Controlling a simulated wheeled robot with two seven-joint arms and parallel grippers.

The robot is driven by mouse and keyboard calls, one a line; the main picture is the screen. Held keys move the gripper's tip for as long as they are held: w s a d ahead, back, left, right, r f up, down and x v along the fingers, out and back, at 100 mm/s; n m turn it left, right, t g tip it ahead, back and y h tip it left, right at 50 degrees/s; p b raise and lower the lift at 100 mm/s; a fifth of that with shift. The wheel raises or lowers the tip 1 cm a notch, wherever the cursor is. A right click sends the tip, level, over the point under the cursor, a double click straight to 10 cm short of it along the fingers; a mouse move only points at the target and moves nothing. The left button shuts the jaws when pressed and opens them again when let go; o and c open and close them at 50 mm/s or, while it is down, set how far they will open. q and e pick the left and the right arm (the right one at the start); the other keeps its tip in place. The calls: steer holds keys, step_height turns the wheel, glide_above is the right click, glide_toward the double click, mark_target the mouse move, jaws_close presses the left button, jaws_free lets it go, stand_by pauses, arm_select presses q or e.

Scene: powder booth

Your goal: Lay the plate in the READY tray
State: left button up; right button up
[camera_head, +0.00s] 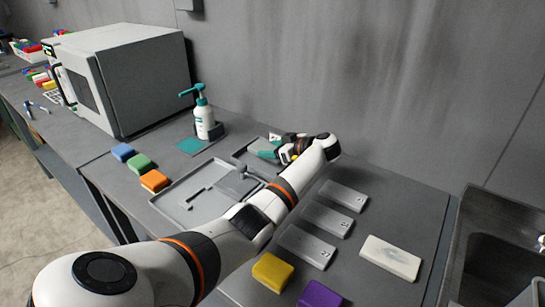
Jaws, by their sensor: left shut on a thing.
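My left arm reaches across the table from the bottom left and bends back at its far end. My left gripper (245,174) is small and partly hidden by my own arm. It is shut on a grey plate (232,185), which is over the right part of a large shallow grey tray (174,192). I cannot tell whether the plate touches the tray floor. No READY label can be read. Several other plates lie to the right: grey ones (344,195) (328,219) (306,247) and a white one (390,257). My right gripper is not in view.
Blue (123,152), green (140,164) and orange (154,181) blocks lie left of the tray. Yellow (272,271) and purple (320,294) blocks lie in front. A sink (490,250) is at right.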

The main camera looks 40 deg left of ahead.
arm_select(q)
steer(key=shift+f, duration=1.5)
steer(key=o, duration=1.3)
steer(key=shift+c, duration=0.2)
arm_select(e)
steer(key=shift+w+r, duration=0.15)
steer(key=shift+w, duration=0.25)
arm_select(q)
steer(key=shift+d, duration=0.15)
steer(key=b+v, duration=0.2)
steer(key=v, duration=0.9)
steer(key=shift+d, duration=0.1)
steer(key=shift+d+r, duration=0.2)
steer(key=shift+d, duration=0.05)
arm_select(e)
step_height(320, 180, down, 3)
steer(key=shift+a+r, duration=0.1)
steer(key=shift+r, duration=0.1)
